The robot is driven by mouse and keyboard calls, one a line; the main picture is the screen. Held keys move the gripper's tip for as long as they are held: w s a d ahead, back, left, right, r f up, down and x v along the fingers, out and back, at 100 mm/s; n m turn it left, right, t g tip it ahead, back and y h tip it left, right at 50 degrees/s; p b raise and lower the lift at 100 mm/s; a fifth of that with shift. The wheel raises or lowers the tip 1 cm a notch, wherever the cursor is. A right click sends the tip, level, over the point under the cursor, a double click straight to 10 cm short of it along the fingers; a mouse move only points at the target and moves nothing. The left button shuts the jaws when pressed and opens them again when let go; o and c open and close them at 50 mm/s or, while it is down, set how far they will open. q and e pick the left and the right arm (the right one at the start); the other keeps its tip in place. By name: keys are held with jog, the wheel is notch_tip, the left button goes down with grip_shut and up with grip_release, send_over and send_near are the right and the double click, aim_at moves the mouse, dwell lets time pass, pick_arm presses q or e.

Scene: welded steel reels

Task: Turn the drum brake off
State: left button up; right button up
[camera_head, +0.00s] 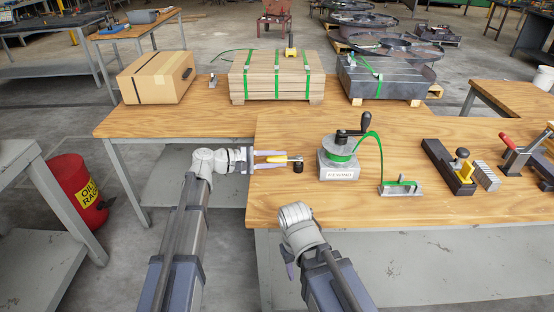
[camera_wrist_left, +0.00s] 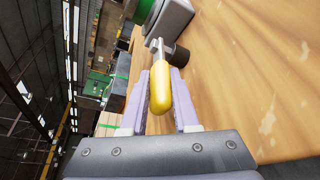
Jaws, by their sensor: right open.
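The rewind drum (camera_head: 340,150) has green strap wound on it, a grey base labelled REWIND and a black crank on top. Left of it is a lever with a yellow handle (camera_head: 281,158), which also shows in the left wrist view (camera_wrist_left: 161,92), where its metal rod points toward the grey base. My left gripper (camera_head: 272,158) is around the yellow handle, one finger on each side, with small gaps visible in the left wrist view (camera_wrist_left: 160,100). A black cylinder (camera_head: 298,167) is close beside the rod. My right gripper (camera_head: 289,262) is open, low at the table's front edge.
Green strap runs from the drum to a small metal holder (camera_head: 400,188). A dark tool block (camera_head: 447,166) and a red-handled tool (camera_head: 515,150) are to the right. A carton (camera_head: 156,77) and strapped boards (camera_head: 276,76) stand behind. The front right tabletop is clear.

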pick_arm(q)
grip_shut()
dwell(0.9)
